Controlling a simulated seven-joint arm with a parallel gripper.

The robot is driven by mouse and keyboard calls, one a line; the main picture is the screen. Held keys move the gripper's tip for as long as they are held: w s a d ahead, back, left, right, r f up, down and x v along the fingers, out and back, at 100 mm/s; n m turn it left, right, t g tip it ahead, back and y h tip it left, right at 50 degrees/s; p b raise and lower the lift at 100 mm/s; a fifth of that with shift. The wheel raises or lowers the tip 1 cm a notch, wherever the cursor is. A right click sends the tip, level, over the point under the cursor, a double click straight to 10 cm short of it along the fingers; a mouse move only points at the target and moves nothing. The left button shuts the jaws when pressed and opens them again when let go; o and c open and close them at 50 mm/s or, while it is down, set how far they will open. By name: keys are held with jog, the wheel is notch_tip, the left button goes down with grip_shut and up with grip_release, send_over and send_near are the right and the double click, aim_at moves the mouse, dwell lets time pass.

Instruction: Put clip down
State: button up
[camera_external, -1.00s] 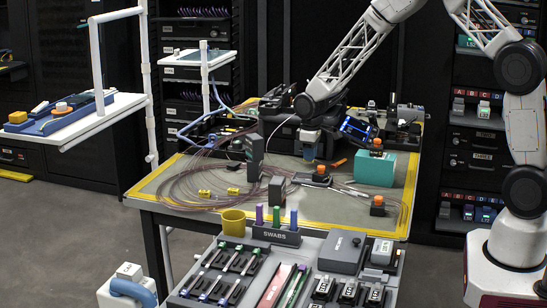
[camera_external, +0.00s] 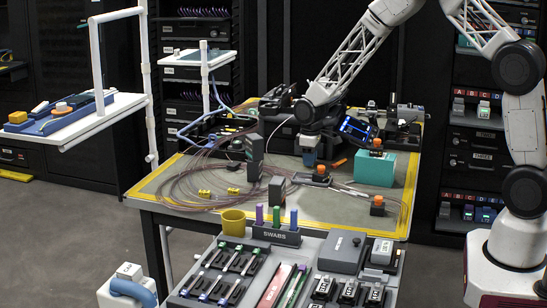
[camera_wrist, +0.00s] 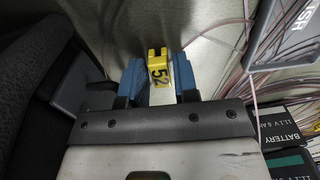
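A yellow clip marked "52" (camera_wrist: 157,66) sits between the two blue fingertips of my gripper (camera_wrist: 158,78) in the wrist view. The fingers appear closed on its sides, and the clip stands slightly tilted. In the external view my gripper (camera_external: 310,158) points down low over the back middle of the work table (camera_external: 330,210). The held clip is too small or hidden to make out there. Whether its underside touches a surface is unclear. Two other yellow clips (camera_external: 204,193) (camera_external: 233,190) lie on the table to the left.
A teal box (camera_external: 375,168) stands right of my gripper, with a small orange-topped item (camera_external: 319,174) just in front. Dark upright blocks (camera_external: 254,155) and coiled fibre (camera_external: 185,187) are to the left. In the wrist view, battery packs (camera_wrist: 283,124) and a grey panel (camera_wrist: 285,38) lie to the right.

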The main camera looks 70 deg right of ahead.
jog(key=shift+r, duration=0.1)
notch_tip(320, 180, up, 12)
dwell(0.7)
dwell(0.5)
